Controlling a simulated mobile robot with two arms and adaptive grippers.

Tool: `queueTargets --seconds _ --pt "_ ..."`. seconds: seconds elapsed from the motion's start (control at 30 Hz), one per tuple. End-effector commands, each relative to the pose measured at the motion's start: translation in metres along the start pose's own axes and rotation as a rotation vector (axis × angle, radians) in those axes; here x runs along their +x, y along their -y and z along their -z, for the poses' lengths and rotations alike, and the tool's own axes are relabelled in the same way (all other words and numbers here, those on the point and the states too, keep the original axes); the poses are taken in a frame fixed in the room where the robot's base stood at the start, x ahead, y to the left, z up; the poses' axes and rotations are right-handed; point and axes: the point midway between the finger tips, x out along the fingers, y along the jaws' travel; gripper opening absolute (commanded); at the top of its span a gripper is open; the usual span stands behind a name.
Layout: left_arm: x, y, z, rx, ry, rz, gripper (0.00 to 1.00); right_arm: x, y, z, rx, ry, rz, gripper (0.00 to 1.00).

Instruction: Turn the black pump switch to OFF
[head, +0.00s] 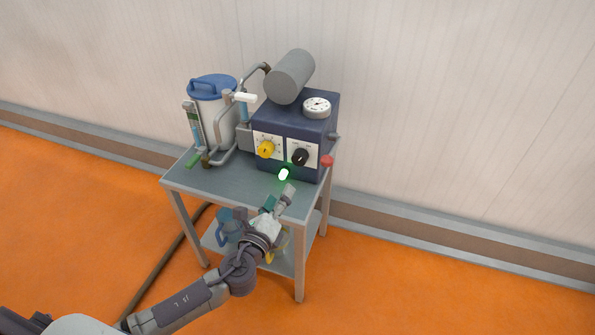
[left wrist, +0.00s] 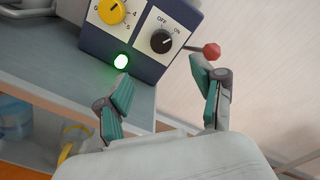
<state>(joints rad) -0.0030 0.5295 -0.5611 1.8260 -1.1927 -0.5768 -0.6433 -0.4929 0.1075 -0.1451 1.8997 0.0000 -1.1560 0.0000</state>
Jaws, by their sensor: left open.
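The black pump switch (head: 300,157) is a round knob on a white plate, on the front of the dark blue pump box (head: 270,120). In the left wrist view the black pump switch (left wrist: 161,41) has OFF printed above it and ON at its upper right. Its pale pointer mark seems turned toward ON. My left gripper (head: 280,197) is open and empty, in front of and below the switch, apart from it. In the left wrist view my left gripper (left wrist: 160,70) has its fingers spread, with the switch beyond the gap between them. My right gripper is not in view.
A yellow knob (head: 265,149) sits left of the switch, and a green lit lamp (head: 284,174) below. A red knob (head: 327,161) sticks out at the right. A white canister with a blue lid (head: 212,86) stands left on the grey cart (head: 200,181).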

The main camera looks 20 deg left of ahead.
Motion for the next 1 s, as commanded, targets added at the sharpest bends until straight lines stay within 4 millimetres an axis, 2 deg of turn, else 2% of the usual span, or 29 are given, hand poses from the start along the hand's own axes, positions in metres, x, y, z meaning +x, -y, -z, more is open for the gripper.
queueTargets --seconds 0.17,0.37,0.63,0.8,1.0 --pt "0.02 0.004 -0.003 0.004 0.007 0.007 0.68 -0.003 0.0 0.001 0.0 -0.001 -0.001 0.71" --pt "0.062 0.003 -0.003 0.002 0.007 0.005 0.68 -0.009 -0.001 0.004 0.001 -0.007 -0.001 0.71" --pt "0.114 0.003 -0.002 0.001 0.004 0.005 0.68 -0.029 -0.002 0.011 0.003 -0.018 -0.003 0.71" --pt "0.132 0.002 -0.002 0.0 0.003 0.003 0.68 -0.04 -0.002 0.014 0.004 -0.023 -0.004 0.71" --pt "0.137 0.002 -0.002 -0.001 0.001 0.003 0.68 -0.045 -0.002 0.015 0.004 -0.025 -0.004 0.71"
